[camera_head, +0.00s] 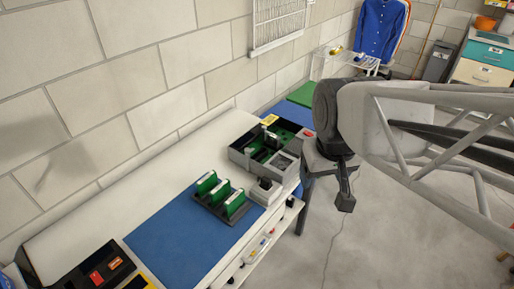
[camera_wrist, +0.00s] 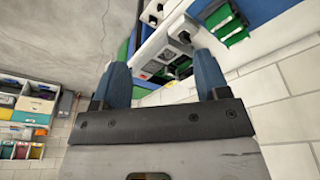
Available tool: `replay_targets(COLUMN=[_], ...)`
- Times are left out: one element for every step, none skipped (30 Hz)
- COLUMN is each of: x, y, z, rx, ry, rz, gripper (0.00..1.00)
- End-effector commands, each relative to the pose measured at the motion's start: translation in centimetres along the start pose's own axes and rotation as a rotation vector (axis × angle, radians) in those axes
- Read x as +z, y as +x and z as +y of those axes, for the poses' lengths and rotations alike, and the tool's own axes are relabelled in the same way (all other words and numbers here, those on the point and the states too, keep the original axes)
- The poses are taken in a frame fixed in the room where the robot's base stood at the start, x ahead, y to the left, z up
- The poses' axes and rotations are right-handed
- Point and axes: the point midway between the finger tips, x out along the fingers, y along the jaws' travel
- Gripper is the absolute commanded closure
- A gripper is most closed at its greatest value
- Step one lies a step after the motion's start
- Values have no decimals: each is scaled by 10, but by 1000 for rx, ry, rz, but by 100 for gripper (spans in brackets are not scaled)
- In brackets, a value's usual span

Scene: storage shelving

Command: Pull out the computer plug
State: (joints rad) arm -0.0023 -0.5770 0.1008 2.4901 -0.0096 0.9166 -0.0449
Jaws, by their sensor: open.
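The computer appears to be the open grey case (camera_head: 239,157) with green boards inside, on the far part of the white bench. In the wrist view its grey part (camera_wrist: 153,67) shows between and beyond my fingers. A small grey block with a dark top (camera_head: 266,188) stands beside the case at the bench's front edge. I cannot tell for sure which part is the plug. My gripper (camera_wrist: 161,61) has two blue fingers, spread apart with nothing visible held between them. It is apart from the case; in the head view my arm comes from the right, off the bench's front side.
A rack of green cards (camera_head: 225,199) stands on a blue mat (camera_head: 170,245). A black tray (camera_head: 85,270) lies at the near left. The block wall (camera_head: 110,100) runs behind the bench. Open floor (camera_head: 390,240) lies to the right. Drawers (camera_head: 485,73) stand far right.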

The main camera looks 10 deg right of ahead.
Motion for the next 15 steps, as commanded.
replay_targets(x=[-7, -11, -17, -22, -26, -32, -36, -41, -47, -52, -56, -62, -66, -70, -76], y=[4, 6, 10, 12, 15, 18, 21, 24, 28, 31, 34, 38, 42, 45, 50], z=[-1, -1, -2, -2, -2, -3, -4, -4, -5, -5, -6, -6, -7, -8, -8], rx=[-1, -2, -3, -4, -4, -5, -6, -7, -8, -9, -10, -12, -13, -14, -15], ry=[-14, -25, -40, -51, -62, -78, -89, -101, -116, -127, -139, -154, -165, -177, -193], rz=[-7, -10, -14, -18, -21, -25, -29, -32, -35, -39, -43, -47, -50, -54, -57], gripper=[32, 32, 32, 32, 32, 32, 32, 32, 32, 32, 32, 32, 32, 32, 32])
